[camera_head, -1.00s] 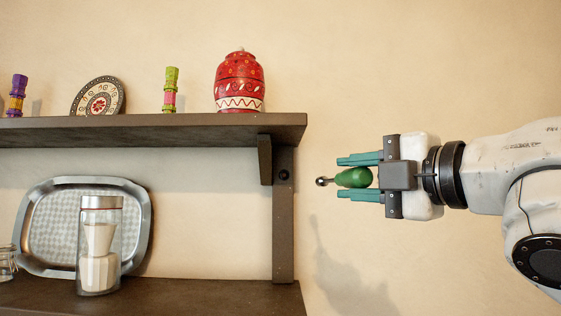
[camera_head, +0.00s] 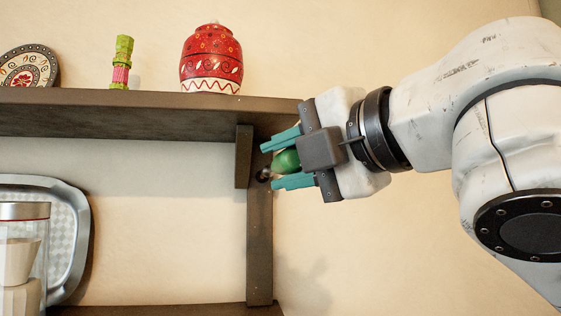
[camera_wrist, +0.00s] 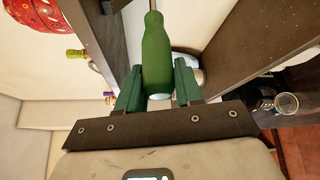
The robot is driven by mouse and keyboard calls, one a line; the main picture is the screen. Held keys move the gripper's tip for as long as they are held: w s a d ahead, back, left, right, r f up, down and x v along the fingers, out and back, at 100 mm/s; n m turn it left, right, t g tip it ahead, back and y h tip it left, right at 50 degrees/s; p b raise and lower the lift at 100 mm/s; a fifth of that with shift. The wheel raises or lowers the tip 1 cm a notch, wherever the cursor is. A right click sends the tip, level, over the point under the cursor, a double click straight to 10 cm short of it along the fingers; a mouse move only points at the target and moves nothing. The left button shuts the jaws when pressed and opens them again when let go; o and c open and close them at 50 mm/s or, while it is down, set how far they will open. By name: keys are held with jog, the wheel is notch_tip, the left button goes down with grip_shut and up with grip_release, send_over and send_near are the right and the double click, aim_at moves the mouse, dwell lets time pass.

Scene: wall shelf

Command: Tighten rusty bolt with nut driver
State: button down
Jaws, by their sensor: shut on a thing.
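My gripper (camera_head: 270,167) is shut on the green handle of the nut driver (camera_head: 286,161). The handle also shows in the wrist view (camera_wrist: 156,55), between the teal fingers. The driver points left, slightly downward, at the dark vertical shelf support (camera_head: 260,240). Its small dark socket end (camera_head: 263,175) overlaps the support where the bolt was seen, just below the upper shelf. I cannot tell the bolt apart from the socket, nor whether they touch.
The upper shelf (camera_head: 150,113) holds a red patterned jar (camera_head: 211,62), a green-and-pink stacked ornament (camera_head: 121,62) and a decorated plate (camera_head: 28,68). A bracket (camera_head: 243,157) stands left of the support. A glass jar (camera_head: 24,260) and silver tray (camera_head: 72,240) are lower left. Bare wall lies right.

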jog(key=shift+w, duration=0.1)
jog(key=shift+w+a, duration=0.2)
jog(key=shift+w, duration=1.65)
jog(key=shift+w+a, duration=0.2)
jog(key=shift+w, duration=1.6)
jog(key=shift+w+a, duration=0.1)
jog(key=shift+w, duration=0.9)
